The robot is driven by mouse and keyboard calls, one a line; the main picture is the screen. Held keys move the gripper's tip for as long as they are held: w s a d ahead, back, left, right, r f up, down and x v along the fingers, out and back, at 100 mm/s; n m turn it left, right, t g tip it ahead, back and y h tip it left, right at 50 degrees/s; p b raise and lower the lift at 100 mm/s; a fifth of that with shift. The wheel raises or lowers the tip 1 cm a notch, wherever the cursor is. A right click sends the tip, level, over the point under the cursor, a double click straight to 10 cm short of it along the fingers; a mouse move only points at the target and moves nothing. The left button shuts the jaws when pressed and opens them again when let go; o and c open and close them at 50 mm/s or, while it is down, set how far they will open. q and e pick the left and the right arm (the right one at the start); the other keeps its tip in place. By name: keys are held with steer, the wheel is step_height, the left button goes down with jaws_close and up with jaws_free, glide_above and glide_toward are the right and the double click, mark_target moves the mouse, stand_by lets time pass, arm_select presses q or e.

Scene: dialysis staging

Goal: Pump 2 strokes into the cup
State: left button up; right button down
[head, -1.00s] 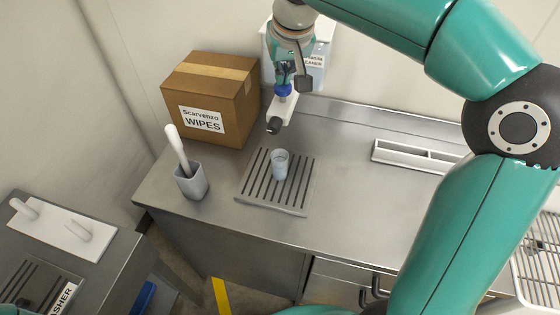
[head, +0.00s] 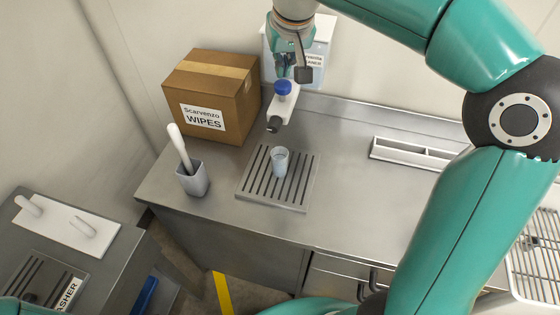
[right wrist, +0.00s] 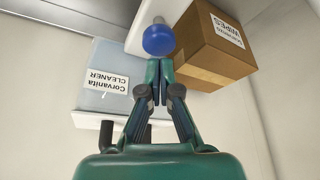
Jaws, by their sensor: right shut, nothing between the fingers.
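The knob also shows in the right wrist view (right wrist: 159,40). A small translucent blue cup (head: 280,161) stands upright on the slotted drip tray (head: 302,186), below and slightly in front of the spout. My right gripper (head: 286,66) is shut and empty, just above the knob. In the right wrist view its fingertips (right wrist: 159,65) come together by the knob. My left gripper is out of view.
A cardboard wipes box (head: 212,88) stands left of the dispenser. A grey holder (head: 194,181) with a white-handled tool is at the counter's left. A white divided tray (head: 410,153) lies to the right. The counter between the trays is clear.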

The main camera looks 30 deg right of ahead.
step_height(320, 180, up, 6)
steer(key=p, duration=0.5)
stand_by(0.5)
